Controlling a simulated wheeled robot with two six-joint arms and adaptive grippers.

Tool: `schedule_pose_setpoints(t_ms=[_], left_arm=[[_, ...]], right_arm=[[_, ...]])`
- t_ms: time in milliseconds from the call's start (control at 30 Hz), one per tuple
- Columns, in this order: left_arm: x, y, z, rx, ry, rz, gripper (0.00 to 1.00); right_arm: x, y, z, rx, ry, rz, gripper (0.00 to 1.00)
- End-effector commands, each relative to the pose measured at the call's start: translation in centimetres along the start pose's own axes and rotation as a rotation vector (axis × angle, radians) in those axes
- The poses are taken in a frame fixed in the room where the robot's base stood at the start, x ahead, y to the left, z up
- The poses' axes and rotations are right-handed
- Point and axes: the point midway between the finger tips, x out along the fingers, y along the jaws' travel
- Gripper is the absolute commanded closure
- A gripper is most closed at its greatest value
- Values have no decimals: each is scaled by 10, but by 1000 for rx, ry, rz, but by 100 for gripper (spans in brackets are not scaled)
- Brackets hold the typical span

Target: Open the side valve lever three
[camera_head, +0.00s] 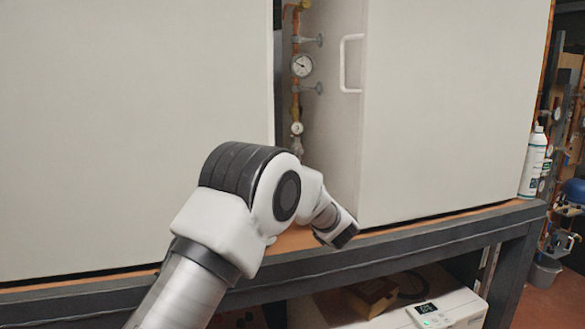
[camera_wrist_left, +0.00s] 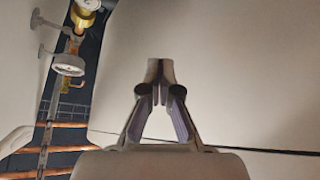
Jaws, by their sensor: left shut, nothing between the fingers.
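A copper pipe (camera_head: 296,80) with a round gauge (camera_head: 302,65) and a smaller gauge (camera_head: 297,128) runs down the gap between two pale cabinets. In the left wrist view, a yellow fitting (camera_wrist_left: 82,18) and a gauge seen edge-on (camera_wrist_left: 68,64) are at upper left. I cannot tell which part is side valve lever three. My left gripper (camera_wrist_left: 160,72) is shut and empty, in front of a plain pale surface and to the right of the pipe fittings in that view. In the head view its fingers cannot be made out beyond my arm. My right gripper is not in view.
The right cabinet (camera_head: 450,110) has a white handle (camera_head: 343,63) on its side face. The left cabinet (camera_head: 130,120) fills the left. Both stand on a dark metal frame (camera_head: 440,240). A white spray bottle (camera_head: 533,162) stands at the right end.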

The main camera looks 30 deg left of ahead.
Motion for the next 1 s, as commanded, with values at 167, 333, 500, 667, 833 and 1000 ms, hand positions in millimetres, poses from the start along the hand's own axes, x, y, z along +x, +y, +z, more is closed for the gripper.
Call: schedule_pose_setpoints(t_ms=[167, 333, 500, 667, 833, 1000], left_arm=[[43, 1, -3, 2, -1, -4, 100], [29, 1, 27, 4, -3, 1, 100], [25, 0, 38, 2, -2, -1, 100], [24, -1, 39, 1, -2, -1, 100], [23, -2, 41, -5, -2, -4, 100], [16, -7, 52, -77, -1, -45, 100]], right_arm=[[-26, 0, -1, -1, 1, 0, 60], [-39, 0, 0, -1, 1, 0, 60], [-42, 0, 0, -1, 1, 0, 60], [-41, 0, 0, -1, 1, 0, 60], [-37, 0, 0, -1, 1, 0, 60], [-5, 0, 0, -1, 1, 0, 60]])
